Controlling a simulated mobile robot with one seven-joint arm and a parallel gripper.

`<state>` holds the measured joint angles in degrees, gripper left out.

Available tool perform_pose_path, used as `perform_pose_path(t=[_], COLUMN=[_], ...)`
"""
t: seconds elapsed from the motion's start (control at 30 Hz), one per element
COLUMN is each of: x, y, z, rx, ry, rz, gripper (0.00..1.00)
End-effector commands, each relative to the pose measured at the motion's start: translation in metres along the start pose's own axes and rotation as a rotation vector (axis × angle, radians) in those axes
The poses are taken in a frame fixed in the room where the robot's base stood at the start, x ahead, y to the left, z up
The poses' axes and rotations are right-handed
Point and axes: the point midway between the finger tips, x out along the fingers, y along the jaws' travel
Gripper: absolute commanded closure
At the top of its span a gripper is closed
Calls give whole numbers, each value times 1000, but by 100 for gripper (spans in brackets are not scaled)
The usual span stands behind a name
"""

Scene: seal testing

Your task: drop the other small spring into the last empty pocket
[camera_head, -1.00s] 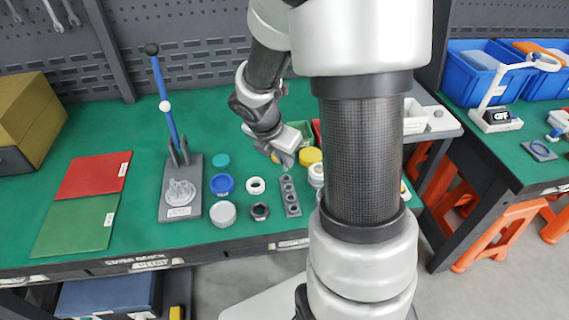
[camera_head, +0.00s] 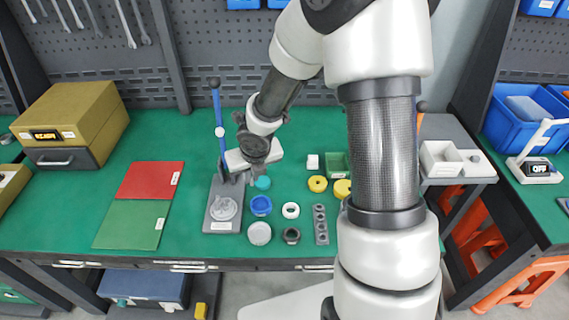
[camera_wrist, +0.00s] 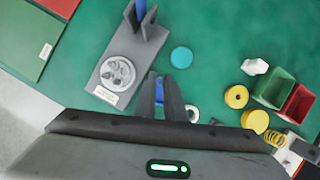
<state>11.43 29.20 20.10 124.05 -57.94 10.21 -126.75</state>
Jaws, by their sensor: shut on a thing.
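My gripper (camera_wrist: 166,84) is low in the middle of the wrist view, its two grey fingers close together. What it holds is too small or hidden to make out. In the head view, my gripper (camera_head: 248,178) is above the bench between the press and the teal cap. The press has a grey base (camera_head: 213,225) carrying a round grey part (camera_head: 223,208) with several hollows; this part also shows in the wrist view (camera_wrist: 118,70), left of my fingers. I cannot tell which hollows hold springs. A grey strip (camera_head: 321,238) with several round holes lies to the right.
A teal cap (camera_wrist: 181,57), a blue cap (camera_head: 260,205), a white ring (camera_head: 291,211), a grey round cap (camera_head: 259,234) and a dark nut (camera_head: 291,236) lie nearby. The press lever (camera_head: 218,120) stands upright. Red (camera_head: 150,180) and green mats lie left. Small bins (camera_wrist: 273,87) stand right.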

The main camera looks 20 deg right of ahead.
Motion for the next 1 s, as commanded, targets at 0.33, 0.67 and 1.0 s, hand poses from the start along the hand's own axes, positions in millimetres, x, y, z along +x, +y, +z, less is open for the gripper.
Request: perform_pose_path(t=[0.33, 0.67, 1.0], x=[2, 16, 40], y=[67, 74, 73], z=[11, 6, -4], rx=[-326, -358, -357], ry=[2, 1, 1], rz=[136, 147, 146], gripper=[100, 100, 100])
